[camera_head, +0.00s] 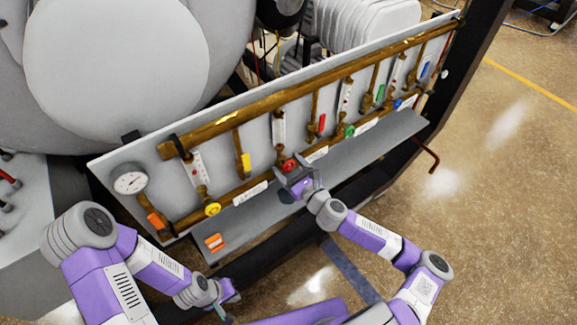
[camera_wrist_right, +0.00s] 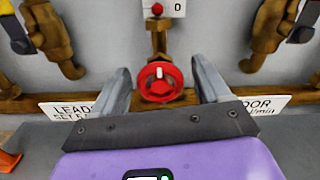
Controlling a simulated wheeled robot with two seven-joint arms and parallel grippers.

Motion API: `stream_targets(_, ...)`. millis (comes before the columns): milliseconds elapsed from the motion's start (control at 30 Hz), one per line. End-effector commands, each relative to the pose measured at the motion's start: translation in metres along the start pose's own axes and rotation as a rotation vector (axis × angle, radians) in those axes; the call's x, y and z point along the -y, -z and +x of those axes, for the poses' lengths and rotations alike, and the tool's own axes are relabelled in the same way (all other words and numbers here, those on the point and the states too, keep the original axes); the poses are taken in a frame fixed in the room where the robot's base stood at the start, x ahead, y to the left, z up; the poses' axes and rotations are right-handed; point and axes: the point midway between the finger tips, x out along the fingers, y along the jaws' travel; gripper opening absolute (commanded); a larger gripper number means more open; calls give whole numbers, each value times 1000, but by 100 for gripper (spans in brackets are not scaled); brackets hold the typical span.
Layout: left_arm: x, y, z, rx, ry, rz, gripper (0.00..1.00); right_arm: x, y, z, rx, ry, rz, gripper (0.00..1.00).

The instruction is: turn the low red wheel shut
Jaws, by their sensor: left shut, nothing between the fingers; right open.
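The low red wheel (camera_head: 289,165) sits on the lower brass pipe of the panel, at its middle. In the right wrist view the red wheel (camera_wrist_right: 160,82) faces me, with a white mark near the top of its hub. My right gripper (camera_head: 292,172) is open at the wheel. In its wrist view the two fingers (camera_wrist_right: 163,88) stand to the left and right of the wheel, apart from its rim; I cannot tell how deep they reach. My left gripper (camera_head: 229,294) is shut and empty, low in the head view, away from the panel.
A yellow wheel (camera_head: 212,209) and a green wheel (camera_head: 349,131) sit on the same pipe. A pressure gauge (camera_head: 130,182) is at the panel's left end. A grey shelf (camera_head: 375,142) runs below, with an orange item (camera_head: 214,242) at its left. Open floor lies to the right.

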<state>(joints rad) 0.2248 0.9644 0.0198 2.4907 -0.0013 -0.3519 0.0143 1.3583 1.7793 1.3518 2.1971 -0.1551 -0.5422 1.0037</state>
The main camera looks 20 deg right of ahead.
Motion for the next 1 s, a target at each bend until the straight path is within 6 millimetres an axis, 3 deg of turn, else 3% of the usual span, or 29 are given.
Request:
stream_targets(167, -1, 0, -2, 0, 0, 0, 0, 1, 0, -13, -1, 2, 0, 76)
stream_targets(400, -3, 0, -8, 0, 0, 0, 0, 1, 0, -51, -2, 2, 1, 76)
stream_targets(600, -3, 0, -9, 0, 0, 0, 0, 0, 0, -71, 0, 0, 0, 76)
stream_targets(1000, -3, 0, -9, 0, 0, 0, 0, 0, 0, -76, 0, -1, 0, 76)
